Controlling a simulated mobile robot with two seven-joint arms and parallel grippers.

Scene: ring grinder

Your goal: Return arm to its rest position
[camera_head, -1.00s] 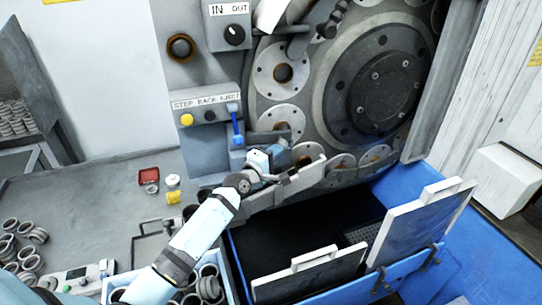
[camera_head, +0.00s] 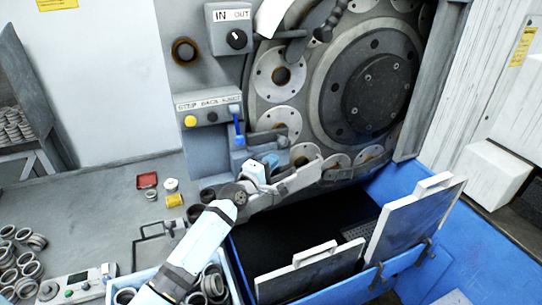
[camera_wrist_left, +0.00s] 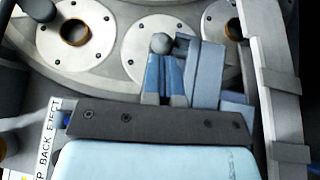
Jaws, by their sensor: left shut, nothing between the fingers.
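My left arm comes in from the lower left in the head view and reaches up to the grinder's front. My left gripper (camera_head: 284,168) is near the blue and grey fixture (camera_head: 240,156) below the step, back and eject panel (camera_head: 207,110). Its fingers are small and partly hidden in the head view; it is shut and holds nothing I can see. In the left wrist view the dark edge of my gripper mount fills the bottom. My right gripper is in no view.
The grinder wheel (camera_head: 375,90) with ring holders stands behind the gripper. A blue bin (camera_head: 400,280) with upright white-edged panels is at lower right. A box of rings (camera_head: 235,285) lies under my forearm.

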